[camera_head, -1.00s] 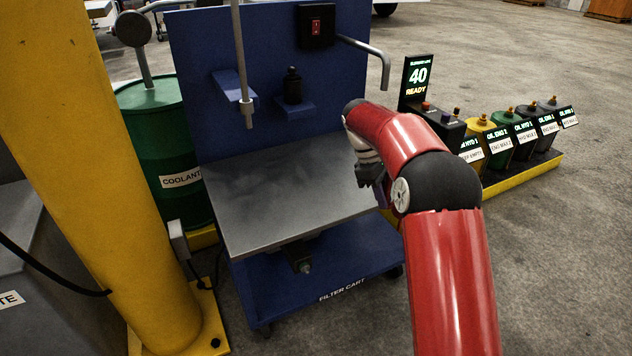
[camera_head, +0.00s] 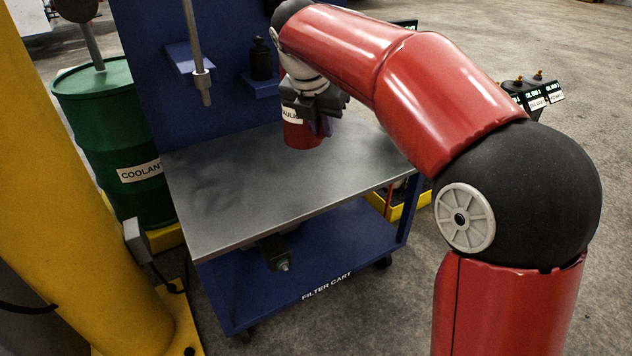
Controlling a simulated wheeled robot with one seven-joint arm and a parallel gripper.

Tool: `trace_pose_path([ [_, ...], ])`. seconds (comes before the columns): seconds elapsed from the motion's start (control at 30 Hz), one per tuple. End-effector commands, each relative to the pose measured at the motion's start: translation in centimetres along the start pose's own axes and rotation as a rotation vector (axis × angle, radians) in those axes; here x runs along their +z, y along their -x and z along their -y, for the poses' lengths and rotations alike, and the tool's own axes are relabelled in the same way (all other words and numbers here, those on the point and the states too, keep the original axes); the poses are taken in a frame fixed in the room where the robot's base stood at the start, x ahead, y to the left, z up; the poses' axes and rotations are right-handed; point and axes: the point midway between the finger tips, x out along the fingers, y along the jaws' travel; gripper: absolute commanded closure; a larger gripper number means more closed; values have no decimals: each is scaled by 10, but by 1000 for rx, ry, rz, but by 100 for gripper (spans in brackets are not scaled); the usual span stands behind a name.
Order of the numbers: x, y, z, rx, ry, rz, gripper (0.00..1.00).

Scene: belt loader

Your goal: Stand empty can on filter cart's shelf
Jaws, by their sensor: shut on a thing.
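My gripper (camera_head: 322,118) is over the right part of the filter cart's grey shelf (camera_head: 235,205), pointing down and shut on a red can (camera_head: 302,136). The can is upright, with a white label partly hidden by the gripper. Its bottom is at or just above the shelf surface; I cannot tell whether it touches. The filter cart (camera_head: 325,265) is blue, with a back panel and a lower deck marked FILTER CART.
A black bottle (camera_head: 261,60) stands on a small bracket on the back panel. A metal pipe (camera_head: 203,85) hangs over the shelf's rear. A green coolant drum (camera_head: 112,140) and a yellow post (camera_head: 70,180) stand left. The shelf's left and front are clear.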

Motion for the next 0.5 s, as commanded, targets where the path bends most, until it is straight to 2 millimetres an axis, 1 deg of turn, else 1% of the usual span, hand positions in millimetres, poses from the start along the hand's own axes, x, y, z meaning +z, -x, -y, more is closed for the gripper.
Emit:
trace_pose_path([
  [0.03, -8, -18, 1, -2, 1, -1, 100],
  [0.2, -24, -58, 0, -1, -1, -1, 100],
  [0.33, -32, -77, 0, 0, -1, 0, 100],
  [0.5, -36, -87, 0, 0, -2, 1, 100],
])
